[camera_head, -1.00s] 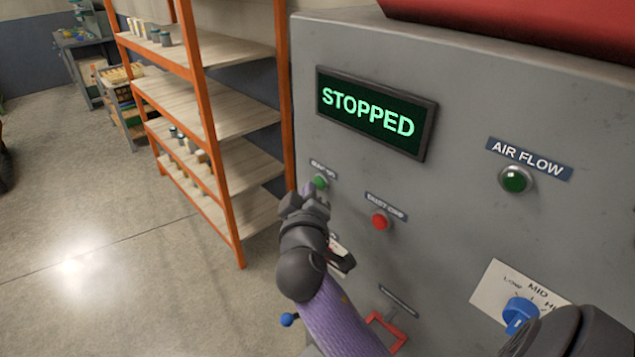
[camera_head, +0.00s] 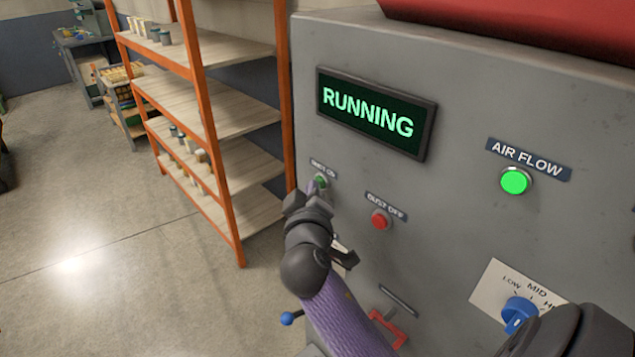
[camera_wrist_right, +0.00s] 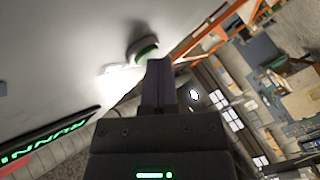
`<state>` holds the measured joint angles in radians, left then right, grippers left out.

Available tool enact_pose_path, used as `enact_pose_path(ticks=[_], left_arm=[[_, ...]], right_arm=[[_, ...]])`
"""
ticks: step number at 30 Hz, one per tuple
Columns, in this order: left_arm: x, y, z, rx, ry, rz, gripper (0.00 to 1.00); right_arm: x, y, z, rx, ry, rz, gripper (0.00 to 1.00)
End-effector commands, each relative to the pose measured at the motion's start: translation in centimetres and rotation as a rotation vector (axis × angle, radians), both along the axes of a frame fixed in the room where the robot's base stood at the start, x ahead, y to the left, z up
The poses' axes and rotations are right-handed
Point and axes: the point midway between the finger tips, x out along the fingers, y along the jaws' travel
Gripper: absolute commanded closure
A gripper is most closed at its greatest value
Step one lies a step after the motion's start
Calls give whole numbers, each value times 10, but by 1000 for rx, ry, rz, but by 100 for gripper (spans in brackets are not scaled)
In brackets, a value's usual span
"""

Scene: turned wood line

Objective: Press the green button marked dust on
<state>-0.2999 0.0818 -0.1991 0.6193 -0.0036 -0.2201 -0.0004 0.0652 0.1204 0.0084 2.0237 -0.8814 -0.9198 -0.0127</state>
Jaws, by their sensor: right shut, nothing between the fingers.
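The green button (camera_head: 320,181) sits under a small "DUST ON" label (camera_head: 322,170) on the grey panel. My right gripper (camera_head: 316,188) is shut and empty, its fingertips at the green button and partly covering it. In the right wrist view the fingertips (camera_wrist_right: 157,68) are right beside the green button (camera_wrist_right: 145,50); I cannot tell whether they touch it. The display (camera_head: 368,113) reads RUNNING in green letters. The AIR FLOW lamp (camera_head: 515,181) glows bright green. My left gripper is not in view.
A red button (camera_head: 380,220) labelled DUST OFF is just right of my gripper. A blue knob (camera_head: 518,312) and a red handle (camera_head: 388,328) are lower on the panel. An orange shelf rack (camera_head: 222,190) stands to the left, with open floor before it.

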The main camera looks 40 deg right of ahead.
Motion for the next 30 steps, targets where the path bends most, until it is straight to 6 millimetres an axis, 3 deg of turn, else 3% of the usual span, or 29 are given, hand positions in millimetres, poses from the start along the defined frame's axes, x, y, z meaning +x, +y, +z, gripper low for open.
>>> enact_pose_path(ticks=[20, 30], left_arm=[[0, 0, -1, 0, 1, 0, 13], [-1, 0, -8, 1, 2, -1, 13]], right_arm=[[-1, 17, 0, 1, -1, 0, 100], [-4, 49, -1, 2, 0, 1, 100]])
